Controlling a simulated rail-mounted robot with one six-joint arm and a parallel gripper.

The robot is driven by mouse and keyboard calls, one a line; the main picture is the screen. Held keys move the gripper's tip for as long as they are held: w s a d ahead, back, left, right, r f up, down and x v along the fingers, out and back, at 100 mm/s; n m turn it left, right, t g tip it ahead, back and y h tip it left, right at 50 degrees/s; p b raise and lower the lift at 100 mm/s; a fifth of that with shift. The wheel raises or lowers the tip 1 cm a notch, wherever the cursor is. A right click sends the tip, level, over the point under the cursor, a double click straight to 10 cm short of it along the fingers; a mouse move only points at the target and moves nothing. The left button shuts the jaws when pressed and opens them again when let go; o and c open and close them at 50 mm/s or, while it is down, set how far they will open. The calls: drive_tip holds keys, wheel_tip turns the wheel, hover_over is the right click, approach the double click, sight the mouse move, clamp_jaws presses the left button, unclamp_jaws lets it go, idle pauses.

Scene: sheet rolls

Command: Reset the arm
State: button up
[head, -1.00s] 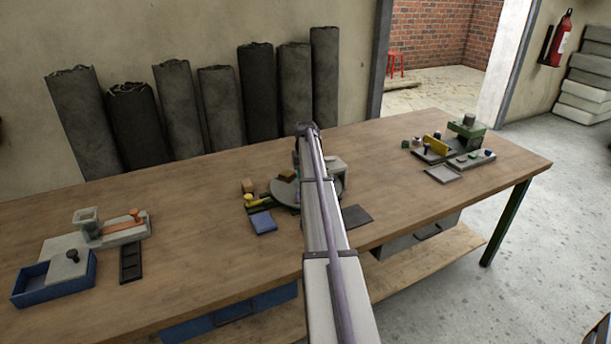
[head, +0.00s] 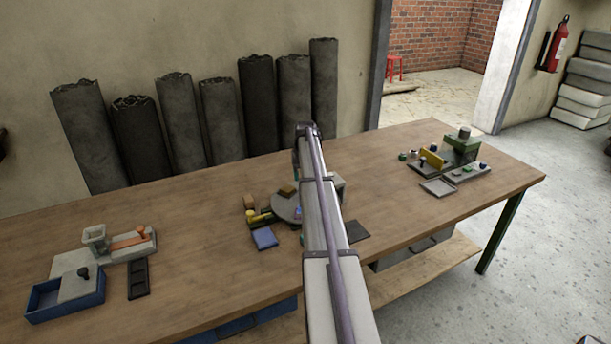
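My arm (head: 325,225) reaches out over the wooden workbench (head: 210,235) from the bottom of the head view. Its far end is at the middle of the bench, in front of the wall. My gripper cannot be made out; it is hidden behind the arm's own links. Nothing held by it can be seen. The arm covers part of a round grey plate (head: 287,208) with small coloured parts around it.
A blue tray with a grey block (head: 78,285) stands at the left of the bench. A green and grey fixture (head: 461,150) stands at the right. Several dark sheet rolls (head: 184,122) lean on the wall. Bare bench top lies between these groups.

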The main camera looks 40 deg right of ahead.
wheel_tip(320, 180, up, 3)
drive_tip(key=shift+r+p, duration=0.15)
drive_tip(key=shift+p, duration=0.6)
